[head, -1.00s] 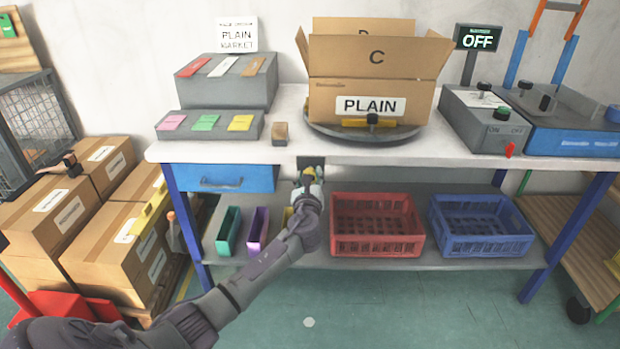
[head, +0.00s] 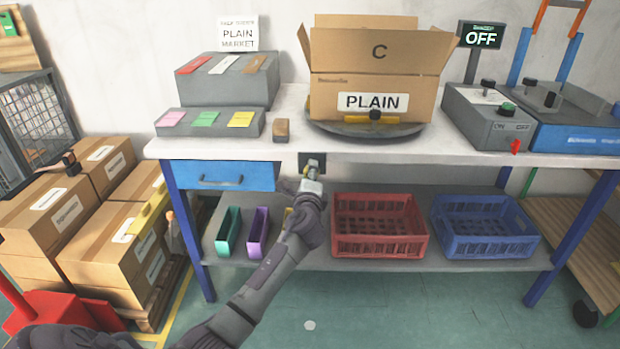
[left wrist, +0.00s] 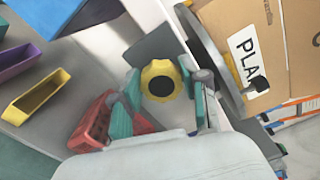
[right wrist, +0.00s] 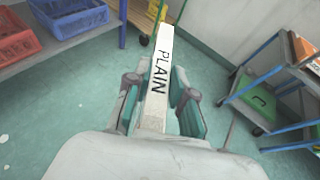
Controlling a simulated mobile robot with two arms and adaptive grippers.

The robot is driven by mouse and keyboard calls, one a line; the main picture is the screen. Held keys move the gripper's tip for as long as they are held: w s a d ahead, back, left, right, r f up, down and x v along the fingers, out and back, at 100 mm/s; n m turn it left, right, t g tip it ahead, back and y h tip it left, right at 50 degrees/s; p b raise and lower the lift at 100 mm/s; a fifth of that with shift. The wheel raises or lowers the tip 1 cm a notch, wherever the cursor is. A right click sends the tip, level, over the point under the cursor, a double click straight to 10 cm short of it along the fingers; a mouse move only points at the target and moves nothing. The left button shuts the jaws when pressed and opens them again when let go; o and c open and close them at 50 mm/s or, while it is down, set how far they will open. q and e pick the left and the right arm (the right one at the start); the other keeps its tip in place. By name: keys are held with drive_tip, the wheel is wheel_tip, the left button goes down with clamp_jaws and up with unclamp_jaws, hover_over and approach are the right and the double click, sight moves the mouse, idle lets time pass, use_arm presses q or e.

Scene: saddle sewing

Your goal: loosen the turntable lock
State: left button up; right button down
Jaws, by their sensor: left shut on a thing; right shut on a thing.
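The turntable lock is a yellow knob with a dark centre (left wrist: 159,82) on a dark plate (head: 312,157) at the table's front edge. My left gripper (head: 312,176) is at the knob. In the left wrist view its teal fingers stand on either side of the knob, shut on it. The turntable (head: 340,130) is a round grey disc above, bearing an open carton marked PLAIN (head: 376,60). My right gripper (right wrist: 156,105) is outside the head view. It is shut on a white bar lettered PLAIN (right wrist: 160,72).
A red crate (head: 380,248) and a blue crate (head: 485,246) stand on the lower shelf, with narrow teal and purple bins to their left. A blue drawer (head: 220,176) is left of the lock. A control box (head: 488,128) stands on the right; its sign (head: 481,36) reads OFF.

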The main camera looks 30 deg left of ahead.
use_arm(q)
drive_tip(key=shift+f+n+b, duration=0.25)
drive_tip(key=shift+n+b, duration=0.3)
drive_tip(key=shift+n, duration=1.35)
drive_tip(key=o, duration=1.1)
drive_tip(key=shift+o, duration=0.2)
drive_tip(key=shift+r, duration=0.1)
drive_tip(key=v, duration=1.2)
